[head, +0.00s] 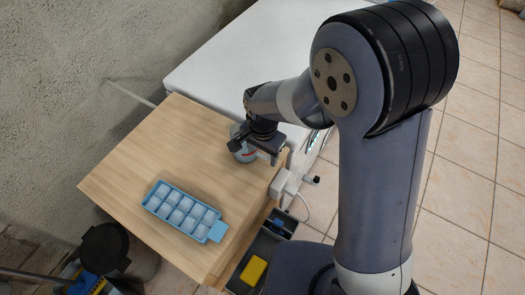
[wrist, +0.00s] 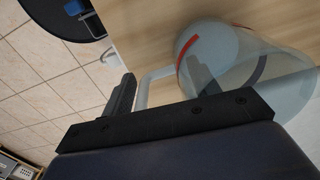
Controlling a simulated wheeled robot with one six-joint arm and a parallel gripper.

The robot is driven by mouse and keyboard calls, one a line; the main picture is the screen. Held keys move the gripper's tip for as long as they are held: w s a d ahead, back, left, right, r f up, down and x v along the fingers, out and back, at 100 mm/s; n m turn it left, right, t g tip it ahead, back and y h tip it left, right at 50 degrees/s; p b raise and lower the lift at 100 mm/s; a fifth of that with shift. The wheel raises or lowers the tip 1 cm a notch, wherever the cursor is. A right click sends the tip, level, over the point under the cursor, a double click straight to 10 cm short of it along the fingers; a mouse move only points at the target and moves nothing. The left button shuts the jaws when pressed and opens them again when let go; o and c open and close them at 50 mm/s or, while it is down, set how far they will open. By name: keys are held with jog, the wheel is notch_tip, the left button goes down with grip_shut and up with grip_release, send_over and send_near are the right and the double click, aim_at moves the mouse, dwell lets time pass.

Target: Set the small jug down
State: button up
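The small jug (head: 243,155) is pale blue-grey with a red band. In the head view it is at the right edge of the wooden top, partly hidden by my gripper (head: 251,146). In the wrist view the jug (wrist: 240,65) looks translucent, with its handle (wrist: 153,76) toward the left. One dark finger (wrist: 122,100) is just left of the handle. The other finger is not clear; a dark shape shows through the jug wall. I cannot tell whether the fingers press on the jug, or whether its base touches the wood.
A blue ice-cube tray (head: 184,211) lies on the wooden top (head: 130,165), with bare wood to its left and behind. A white surface (head: 235,60) adjoins at the back. A dark bin with a yellow item (head: 254,270) is below the right edge.

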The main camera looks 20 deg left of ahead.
jog(key=shift+o, duration=0.8)
jog(key=shift+r, duration=0.2)
notch_tip(320, 180, up, 12)
jog(key=shift+d+f, duration=0.1)
